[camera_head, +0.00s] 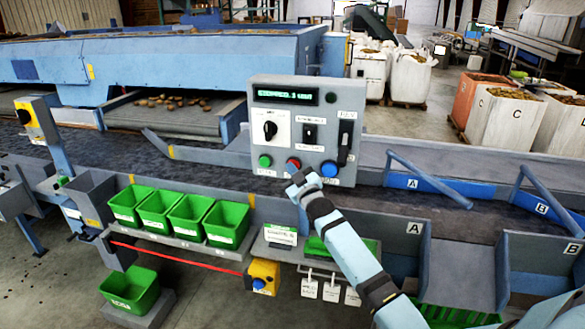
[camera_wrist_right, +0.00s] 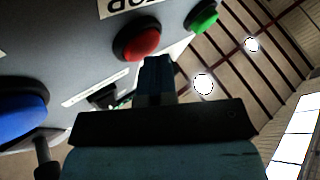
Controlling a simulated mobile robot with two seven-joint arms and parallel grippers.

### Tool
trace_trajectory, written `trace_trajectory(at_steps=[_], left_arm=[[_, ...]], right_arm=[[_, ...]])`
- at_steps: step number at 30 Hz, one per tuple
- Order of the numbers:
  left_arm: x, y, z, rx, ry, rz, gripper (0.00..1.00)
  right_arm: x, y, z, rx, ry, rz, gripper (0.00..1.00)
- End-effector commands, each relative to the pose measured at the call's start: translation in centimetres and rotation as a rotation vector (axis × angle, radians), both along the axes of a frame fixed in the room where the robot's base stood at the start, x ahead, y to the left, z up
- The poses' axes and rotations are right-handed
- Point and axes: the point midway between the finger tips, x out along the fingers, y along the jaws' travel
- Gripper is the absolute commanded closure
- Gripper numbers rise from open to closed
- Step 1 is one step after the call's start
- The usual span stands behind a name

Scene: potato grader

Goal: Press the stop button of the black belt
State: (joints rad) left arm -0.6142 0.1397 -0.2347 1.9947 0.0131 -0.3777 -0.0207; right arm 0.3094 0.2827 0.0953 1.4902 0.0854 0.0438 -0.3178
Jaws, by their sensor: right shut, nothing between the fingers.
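The grey control panel (camera_head: 308,105) stands behind the black belt (camera_head: 215,187). Its red button (camera_head: 293,165) sits between a green button (camera_head: 265,161) and a blue button (camera_head: 329,169). In the right wrist view the red button (camera_wrist_right: 137,40) is beside a partly cut-off, upside-down label ending in "TOP" (camera_wrist_right: 128,5). My right gripper (camera_head: 297,182) is shut and empty, just below the red button. Its fingertips (camera_wrist_right: 157,65) show close to the button's edge in the right wrist view; I cannot tell whether they touch it. My left gripper is out of view.
The panel also carries a lit green display (camera_head: 285,95), a black rotary knob (camera_head: 270,130) and switches. Several green bins (camera_head: 222,222) line the front at left. Grey chutes A and B (camera_head: 470,262) are at right.

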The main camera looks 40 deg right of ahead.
Motion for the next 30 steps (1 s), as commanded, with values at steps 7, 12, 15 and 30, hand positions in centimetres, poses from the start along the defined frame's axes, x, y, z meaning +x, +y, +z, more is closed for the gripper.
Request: trace_trajectory(at_steps=[7, 12, 15, 30], left_arm=[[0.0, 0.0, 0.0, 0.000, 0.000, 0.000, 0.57], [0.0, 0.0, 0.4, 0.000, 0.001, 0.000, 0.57], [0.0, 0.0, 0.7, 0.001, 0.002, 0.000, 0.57], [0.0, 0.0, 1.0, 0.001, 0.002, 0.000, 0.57]], right_arm=[[0.0, 0.0, 0.1, 0.000, -0.001, 0.000, 1.00], [-0.3, 0.4, 0.1, 0.001, 0.000, 0.000, 1.00], [-0.7, 0.9, 0.1, 0.001, 0.000, 0.000, 1.00], [-1.3, 1.5, 0.0, 0.000, 0.000, 0.000, 1.00]])
